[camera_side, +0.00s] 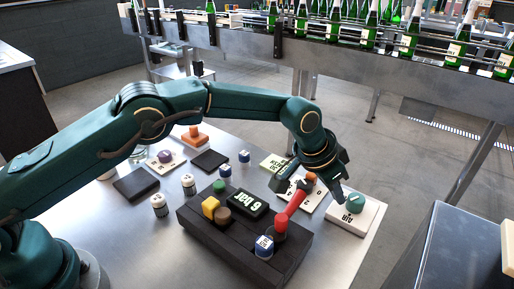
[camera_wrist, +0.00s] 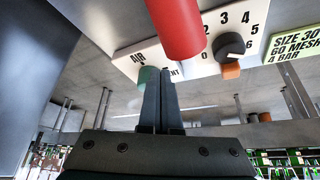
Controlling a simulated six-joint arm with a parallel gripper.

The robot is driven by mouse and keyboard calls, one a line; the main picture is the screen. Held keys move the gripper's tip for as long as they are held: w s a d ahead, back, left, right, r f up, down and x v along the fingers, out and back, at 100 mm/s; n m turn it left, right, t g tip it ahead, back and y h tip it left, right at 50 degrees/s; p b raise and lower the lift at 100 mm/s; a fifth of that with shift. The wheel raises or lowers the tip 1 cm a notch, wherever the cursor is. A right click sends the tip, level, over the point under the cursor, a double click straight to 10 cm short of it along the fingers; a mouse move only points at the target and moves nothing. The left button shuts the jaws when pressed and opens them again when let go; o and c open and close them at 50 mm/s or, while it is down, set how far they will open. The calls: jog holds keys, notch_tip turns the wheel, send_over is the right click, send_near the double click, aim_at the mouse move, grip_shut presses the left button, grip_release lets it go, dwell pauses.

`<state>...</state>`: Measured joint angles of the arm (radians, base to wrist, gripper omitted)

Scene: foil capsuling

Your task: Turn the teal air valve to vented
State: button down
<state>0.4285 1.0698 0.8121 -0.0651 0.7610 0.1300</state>
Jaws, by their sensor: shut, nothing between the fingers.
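The teal air valve (camera_side: 356,203) is a round knob on a white plate (camera_side: 345,221) marked AIR, at the right end of the table in the side view. In the wrist view the teal knob (camera_wrist: 147,76) shows partly behind my fingers, with AIR on one side and letters ending in "ENT" on the other. Its pointer is hidden, so I cannot tell its setting. My gripper (camera_wrist: 161,76) is shut and empty, its fingertips close beside the knob. I cannot tell whether they touch it.
A red lever (camera_side: 295,205) rises from a black block (camera_side: 245,245) left of the valve; its red end (camera_wrist: 175,25) looms near my fingers. A bottle conveyor (camera_side: 400,65) runs behind.

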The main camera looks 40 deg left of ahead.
notch_tip(320, 180, up, 6)
jog(key=shift+f, duration=0.1)
dwell(0.4)
jog(key=shift+s+d+f, duration=0.2)
jog(key=shift+d+f, duration=0.2)
jog(key=shift+f, duration=0.6)
jog(key=shift+s+d+f, duration=0.25)
jog(key=shift+d+f, duration=0.2)
jog(key=shift+f, duration=0.55)
jog(key=shift+s+d+f, duration=0.2)
jog(key=shift+d+f, duration=0.2)
jog(key=shift+f, duration=0.6)
jog(key=shift+w, duration=0.35)
